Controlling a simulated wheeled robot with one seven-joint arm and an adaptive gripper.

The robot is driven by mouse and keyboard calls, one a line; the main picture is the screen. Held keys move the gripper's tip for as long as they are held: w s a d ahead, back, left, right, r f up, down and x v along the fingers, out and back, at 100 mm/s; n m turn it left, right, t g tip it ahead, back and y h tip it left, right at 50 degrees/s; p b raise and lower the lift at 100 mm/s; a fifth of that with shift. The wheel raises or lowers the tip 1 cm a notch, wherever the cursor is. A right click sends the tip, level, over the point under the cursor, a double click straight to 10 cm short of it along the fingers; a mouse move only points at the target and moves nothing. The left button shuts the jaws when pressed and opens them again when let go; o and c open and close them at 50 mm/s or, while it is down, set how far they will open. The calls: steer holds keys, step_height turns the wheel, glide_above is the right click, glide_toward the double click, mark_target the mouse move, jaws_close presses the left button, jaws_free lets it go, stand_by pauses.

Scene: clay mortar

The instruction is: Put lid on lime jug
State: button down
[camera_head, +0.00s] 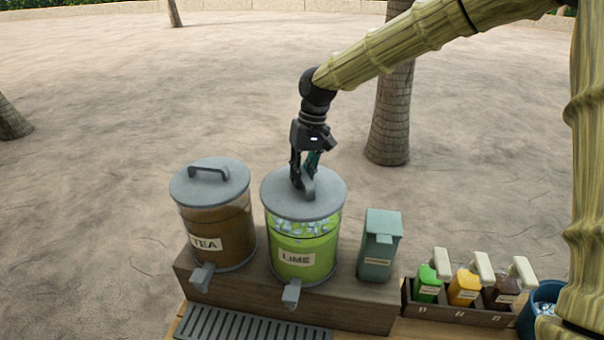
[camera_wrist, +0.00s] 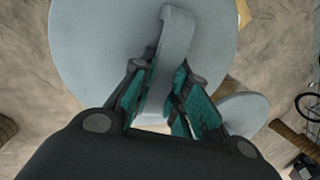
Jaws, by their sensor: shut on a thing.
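The lime jug (camera_head: 302,260) is a clear cylinder of green drink with pale ice-like pieces and a LIME label, standing on a wooden stand. The grey lid (camera_head: 328,202) lies over the top of the jug; whether it is fully seated I cannot tell. My gripper (camera_head: 304,178) is above the jug, pointing down, shut on the lid's handle (camera_head: 309,191). In the wrist view the lid (camera_wrist: 85,50) fills the upper middle, and its handle (camera_wrist: 175,45) runs between the teal finger pads of my gripper (camera_wrist: 165,100).
The tea jug (camera_head: 214,225), with its own grey lid, stands close on the left. A grey-green dispenser box (camera_head: 380,247) stands close on the right. A rack (camera_head: 465,315) with several small bottles and a blue bucket (camera_head: 541,303) are further right. A slotted drip tray (camera_head: 240,326) lies in front.

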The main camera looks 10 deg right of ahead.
steer(key=shift+f, duration=0.25)
steer(key=c, duration=0.8)
jaws_free()
steer(key=shift+s+a+v, duration=0.1)
steer(key=shift+a+v, duration=0.1)
steer(key=shift+v, duration=0.95)
steer(key=shift+s+a+v, duration=0.1)
steer(key=shift+a+v, duration=0.15)
steer(key=shift+v, duration=0.9)
steer(key=shift+s+a+v, duration=0.1)
steer(key=shift+a+v, duration=0.1)
steer(key=shift+v, duration=0.9)
steer(key=shift+r, duration=0.2)
